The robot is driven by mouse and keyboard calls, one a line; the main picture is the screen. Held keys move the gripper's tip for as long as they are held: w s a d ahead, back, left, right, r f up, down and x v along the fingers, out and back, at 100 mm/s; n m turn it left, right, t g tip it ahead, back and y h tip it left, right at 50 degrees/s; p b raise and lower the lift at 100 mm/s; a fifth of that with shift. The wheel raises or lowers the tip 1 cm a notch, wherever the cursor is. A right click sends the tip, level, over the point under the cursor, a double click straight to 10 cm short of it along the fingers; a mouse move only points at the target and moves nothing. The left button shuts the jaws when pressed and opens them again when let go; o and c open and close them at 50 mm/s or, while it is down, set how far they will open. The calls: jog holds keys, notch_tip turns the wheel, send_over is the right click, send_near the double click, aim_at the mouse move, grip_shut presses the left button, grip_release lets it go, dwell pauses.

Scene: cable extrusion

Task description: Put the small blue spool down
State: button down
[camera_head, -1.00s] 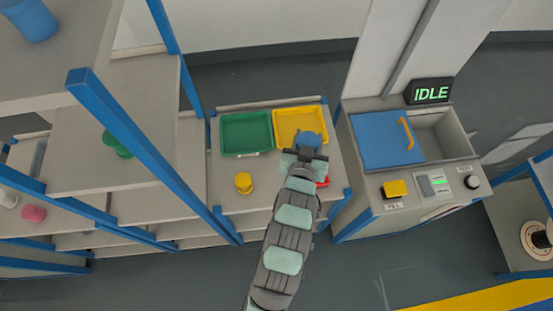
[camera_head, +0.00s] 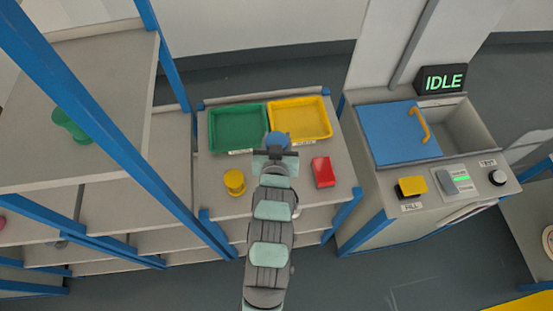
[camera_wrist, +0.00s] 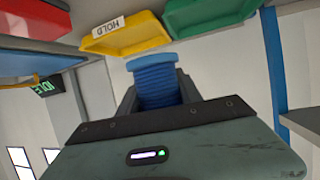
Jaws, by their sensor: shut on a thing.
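The small blue spool (camera_wrist: 156,80) is held between the fingers of my gripper (camera_wrist: 158,95), which is shut on it. In the head view the blue spool (camera_head: 277,141) shows at the end of my gripper (camera_head: 275,152). It is in front of the green tray and the yellow tray, close to where their near edges meet. My arm hides the table below it. I cannot tell how high the spool is above the table.
The green tray (camera_head: 238,146) and yellow tray (camera_head: 327,136), labelled HOLD in the wrist view, look empty. A yellow spool (camera_head: 234,182) stands left of my arm and a red block (camera_head: 323,172) lies right of it. A machine with a blue lid (camera_head: 400,133) reads IDLE.

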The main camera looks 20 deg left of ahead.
notch_tip(320, 180, down, 11)
jog(key=shift+f+b, duration=0.15)
jog(key=shift+b, duration=0.3)
jog(key=shift+w+f, duration=0.1)
jog(key=c, duration=0.8)
grip_release()
